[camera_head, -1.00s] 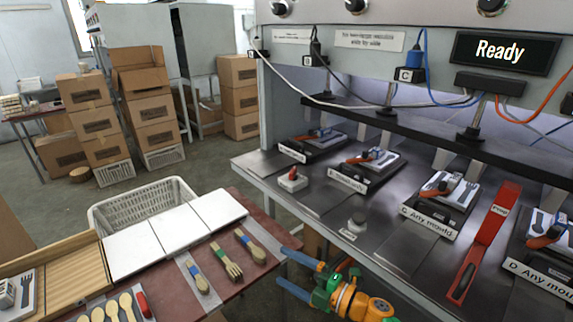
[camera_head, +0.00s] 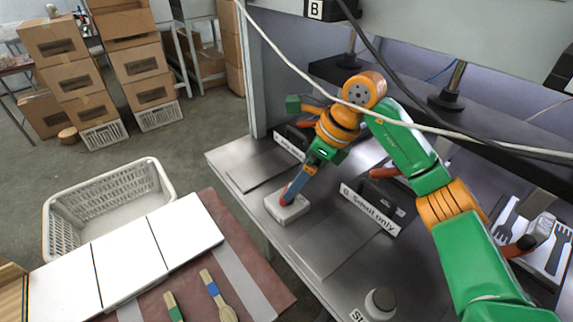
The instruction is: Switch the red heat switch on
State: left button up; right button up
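The red heat switch (camera_head: 284,195) is a small red lever on a pale grey box (camera_head: 288,209) near the front left of the steel bench. My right gripper (camera_head: 290,197) reaches down to it from the upper right. Its blue finger is at the lever and seems to touch it, partly hiding it. Only one finger shows clearly, so I cannot tell whether the gripper is open or shut. The lever's exact tilt is hard to tell. My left gripper is out of view.
The steel bench (camera_head: 240,168) carries a "Small only" station plate (camera_head: 372,212) and a round grey button (camera_head: 380,302). A pale cable hangs across my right arm. White tiles (camera_head: 125,262), spoons and a white basket (camera_head: 62,232) are at left.

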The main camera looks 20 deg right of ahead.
aim_at(291, 201)
jog(key=shift+h, duration=0.3)
jog(key=x, duration=0.2)
jog(key=p+x, duration=0.1)
jog(key=x, duration=0.2)
jog(key=shift+w+d+f, duration=0.1)
jog(key=shift+w+f, duration=0.15)
jog(key=shift+w, duration=0.15)
jog(key=shift+w+f, duration=0.2)
jog(key=shift+f, duration=0.1)
jog(key=c, duration=1.4)
